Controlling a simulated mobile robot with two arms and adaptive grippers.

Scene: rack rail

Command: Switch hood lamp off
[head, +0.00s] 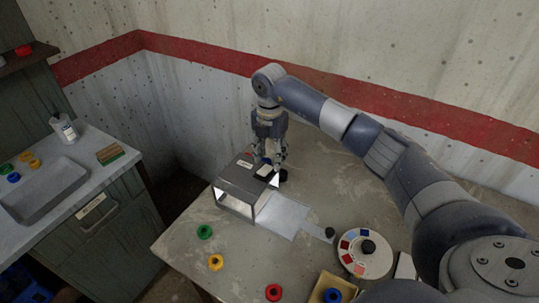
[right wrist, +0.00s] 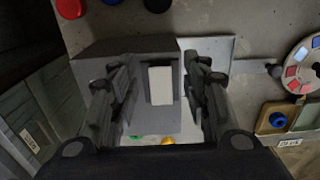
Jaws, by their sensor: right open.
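The hood is a dark grey box (head: 236,180) with open sides near the table's left corner. Its inside and the pale sheet (head: 285,215) beside it look bright. A white switch plate (head: 264,171) sits on its top, and the plate shows between the fingers in the right wrist view (right wrist: 161,86). My right gripper (head: 270,158) points down over the hood top, close to the switch. It is open, with nothing between its fingers that it holds; whether a fingertip touches the hood I cannot tell. My left gripper is out of view.
A colour wheel (head: 364,252) lies to the right on the table. Green (head: 205,232), yellow (head: 216,262) and red (head: 273,292) ring-shaped items lie along the front. A tray (head: 322,290) holds a blue one. A sink counter (head: 95,190) stands left, across a gap.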

